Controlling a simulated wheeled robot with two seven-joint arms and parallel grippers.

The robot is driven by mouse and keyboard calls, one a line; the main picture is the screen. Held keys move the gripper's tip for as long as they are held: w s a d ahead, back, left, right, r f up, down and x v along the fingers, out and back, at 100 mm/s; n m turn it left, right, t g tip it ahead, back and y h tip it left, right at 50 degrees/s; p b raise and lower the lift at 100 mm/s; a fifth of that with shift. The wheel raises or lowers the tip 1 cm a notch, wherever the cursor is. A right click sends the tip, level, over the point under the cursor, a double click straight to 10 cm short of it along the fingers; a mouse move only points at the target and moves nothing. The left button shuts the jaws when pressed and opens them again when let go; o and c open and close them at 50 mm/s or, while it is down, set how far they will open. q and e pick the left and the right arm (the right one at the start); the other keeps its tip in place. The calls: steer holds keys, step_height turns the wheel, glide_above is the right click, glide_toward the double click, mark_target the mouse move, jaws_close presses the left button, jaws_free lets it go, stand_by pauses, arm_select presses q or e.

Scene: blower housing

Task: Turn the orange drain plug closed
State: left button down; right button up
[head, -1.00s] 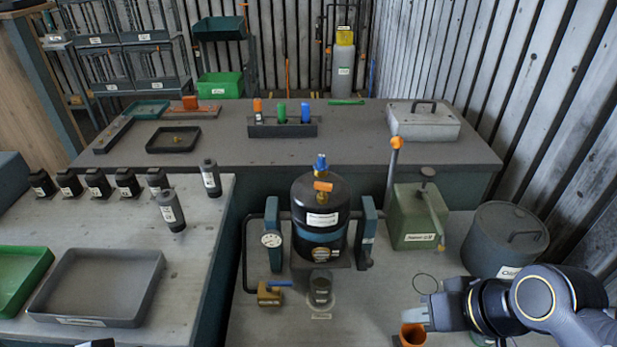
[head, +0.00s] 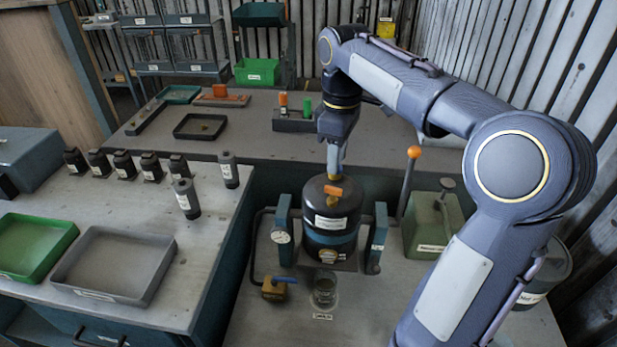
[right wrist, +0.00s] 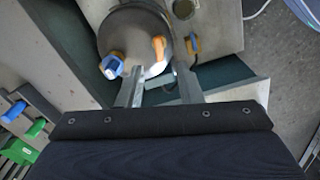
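A black upright tank (head: 332,240) with white labels stands between two teal posts. An orange piece (head: 334,193) sits on its upper front; it looks like the plug, though I cannot be sure. In the right wrist view the tank top (right wrist: 138,22) shows with the orange piece (right wrist: 158,47) and a blue-and-white fitting (right wrist: 112,66) with an orange part. My right gripper (head: 336,172) points down at the tank top from behind the orange piece. In the right wrist view its fingers (right wrist: 160,80) are apart, with nothing clearly gripped between them. My left gripper is out of view.
A lever with an orange knob (head: 414,152) and a green box (head: 432,225) stand right of the tank. A brass valve with a blue handle (head: 275,290) and a small jar (head: 324,292) are in front. Grey and green trays (head: 115,296) lie at left.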

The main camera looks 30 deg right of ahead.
mark_target(333, 188)
steer(key=shift+w+f, duration=0.1)
steer(key=shift+w, duration=0.15)
steer(key=shift+f, duration=0.35)
step_height(333, 188, down, 7)
steer(key=shift+r+b, duration=0.1)
steer(key=shift+b, duration=0.2)
jaws_close()
